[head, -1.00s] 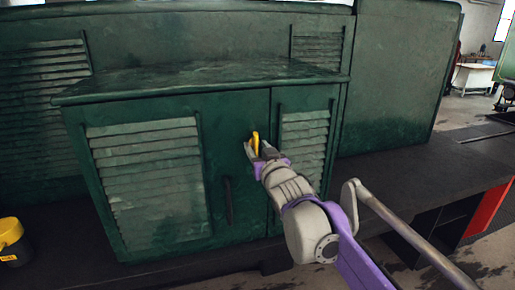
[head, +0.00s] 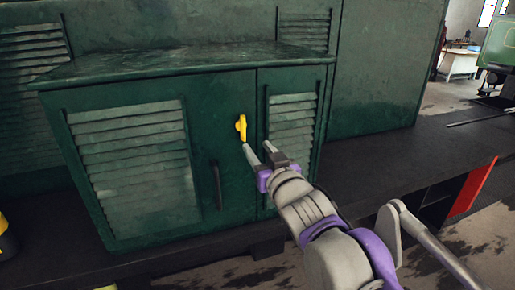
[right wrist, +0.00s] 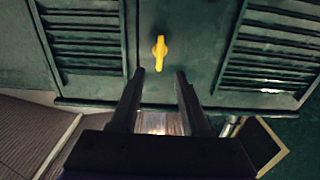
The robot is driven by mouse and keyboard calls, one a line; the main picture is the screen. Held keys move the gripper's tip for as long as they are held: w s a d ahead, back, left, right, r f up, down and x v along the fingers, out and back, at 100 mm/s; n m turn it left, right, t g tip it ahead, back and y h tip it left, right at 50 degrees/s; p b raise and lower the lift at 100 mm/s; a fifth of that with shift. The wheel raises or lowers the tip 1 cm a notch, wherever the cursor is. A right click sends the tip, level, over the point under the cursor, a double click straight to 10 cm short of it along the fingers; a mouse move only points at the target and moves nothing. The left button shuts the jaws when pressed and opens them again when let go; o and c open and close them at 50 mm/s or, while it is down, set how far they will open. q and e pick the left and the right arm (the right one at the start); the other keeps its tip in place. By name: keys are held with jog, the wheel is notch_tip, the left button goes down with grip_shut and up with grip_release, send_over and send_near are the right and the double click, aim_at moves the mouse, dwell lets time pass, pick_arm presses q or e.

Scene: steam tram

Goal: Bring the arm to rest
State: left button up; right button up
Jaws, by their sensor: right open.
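My right gripper (head: 258,150) is open and empty, just in front of the green cabinet (head: 230,100) and slightly below a yellow handle (head: 241,128) on its door. The handle is apart from the fingers and stands upright in the head view. In the right wrist view the handle (right wrist: 160,53) shows beyond the open fingertips (right wrist: 160,75), with a clear gap to them. My right arm comes in from the lower right. My left gripper is not in view.
The cabinet has louvred panels (head: 135,165) and a dark vertical bar handle (head: 217,185). It stands on a dark ledge (head: 390,160). A metal handrail (head: 435,245) runs at the lower right, close to my arm. A yellow and black object (head: 5,238) sits at the left edge.

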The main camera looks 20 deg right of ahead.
jog(key=s+f+g, duration=0.4)
jog(key=s+f, duration=0.4)
jog(key=f, duration=0.4)
jog(key=s+f+g, duration=0.4)
jog(key=s+f, duration=0.4)
jog(key=f, duration=0.4)
jog(key=s+f+g, duration=0.4)
jog(key=s+f, duration=0.5)
jog(key=f, duration=0.3)
jog(key=shift+f+g+h+p, duration=0.15)
jog(key=shift+g+h+p, duration=0.15)
jog(key=shift+p, duration=0.1)
